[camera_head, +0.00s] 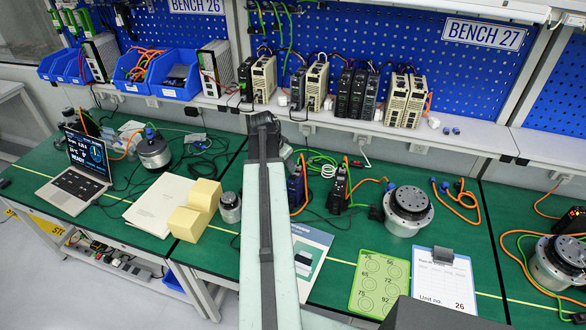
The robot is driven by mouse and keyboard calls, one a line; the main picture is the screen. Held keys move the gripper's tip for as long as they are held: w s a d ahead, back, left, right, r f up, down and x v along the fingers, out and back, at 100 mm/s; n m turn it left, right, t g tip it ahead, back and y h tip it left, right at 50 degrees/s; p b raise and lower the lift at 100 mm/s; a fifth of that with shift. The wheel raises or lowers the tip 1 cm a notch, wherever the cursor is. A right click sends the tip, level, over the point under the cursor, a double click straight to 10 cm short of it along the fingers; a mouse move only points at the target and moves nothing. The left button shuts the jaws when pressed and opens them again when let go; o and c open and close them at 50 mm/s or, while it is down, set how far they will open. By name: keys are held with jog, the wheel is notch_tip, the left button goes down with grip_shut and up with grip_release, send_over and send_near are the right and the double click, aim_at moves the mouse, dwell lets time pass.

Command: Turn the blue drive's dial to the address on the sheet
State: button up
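The blue drive (296,189) stands upright on the green bench, just right of my raised arm, with an orange cable at its top. Its dial is too small to read. A clipboard sheet (443,279) at the front right reads "Unit no. 26". Left of it lies a green card (380,283) with several dial drawings, numbered 26, 96, 65, 62, 75 and 92. My pale arm rises through the middle of the picture, left of the blue drive. I can make out no gripper fingers.
A black drive (338,190) stands close right of the blue one. A round silver motor (408,210) is further right. Yellow foam blocks (195,210), a laptop (78,175) and cables lie left. A printed leaflet (308,255) lies in front of the drives.

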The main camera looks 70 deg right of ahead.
aim_at(293, 176)
jog(key=b+x, duration=0.7)
jog(key=x, duration=0.1)
jog(key=shift+s+d+b, duration=0.15)
jog(key=shift+s+b, duration=0.05)
jog(key=shift+b, duration=0.15)
jog(key=shift+r, duration=0.1)
jog(key=shift+c, duration=0.3)
grip_shut()
